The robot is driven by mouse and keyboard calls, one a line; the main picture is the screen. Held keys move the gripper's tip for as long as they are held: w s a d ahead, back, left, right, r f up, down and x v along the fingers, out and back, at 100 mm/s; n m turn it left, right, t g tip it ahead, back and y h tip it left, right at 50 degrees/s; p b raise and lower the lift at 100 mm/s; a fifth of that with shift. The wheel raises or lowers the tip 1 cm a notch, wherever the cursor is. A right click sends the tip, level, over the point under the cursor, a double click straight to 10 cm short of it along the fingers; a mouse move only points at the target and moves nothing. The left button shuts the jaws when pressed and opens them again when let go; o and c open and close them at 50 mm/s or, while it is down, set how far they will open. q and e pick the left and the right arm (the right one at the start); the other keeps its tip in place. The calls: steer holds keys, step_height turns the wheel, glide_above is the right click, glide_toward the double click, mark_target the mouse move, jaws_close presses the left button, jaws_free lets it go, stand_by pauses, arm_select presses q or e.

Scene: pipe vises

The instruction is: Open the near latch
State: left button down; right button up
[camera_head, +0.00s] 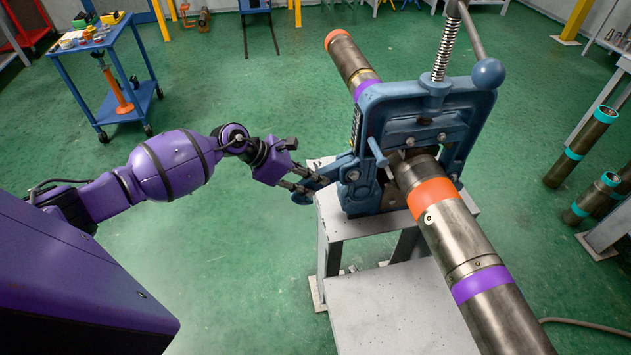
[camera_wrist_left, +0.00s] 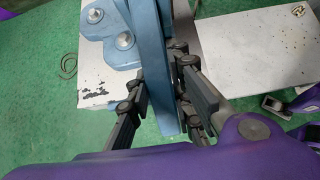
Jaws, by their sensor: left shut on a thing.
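The blue pipe vise (camera_head: 425,120) stands on a grey stand and grips a long pipe (camera_head: 445,220) with orange and purple bands. A blue latch lever (camera_head: 335,170) sticks out from the vise's lower left side. My left gripper (camera_head: 306,186) is at the outer end of this lever and shut on it. In the left wrist view the lever is a long blue bar (camera_wrist_left: 160,75) running between the dark fingers of the gripper (camera_wrist_left: 163,95). The finger pads' exact contact is partly hidden by the bar.
The grey stand (camera_head: 390,310) has a lower step below the vise. A blue cart (camera_head: 105,50) with small items is at the back left. The green floor left of the stand is clear.

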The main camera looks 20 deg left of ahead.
arm_select(q)
steer(key=shift+r, duration=0.1)
stand_by(0.3)
steer(key=c, duration=1.8)
jaws_free()
steer(key=shift+o, duration=1.2)
steer(key=v, duration=1.2)
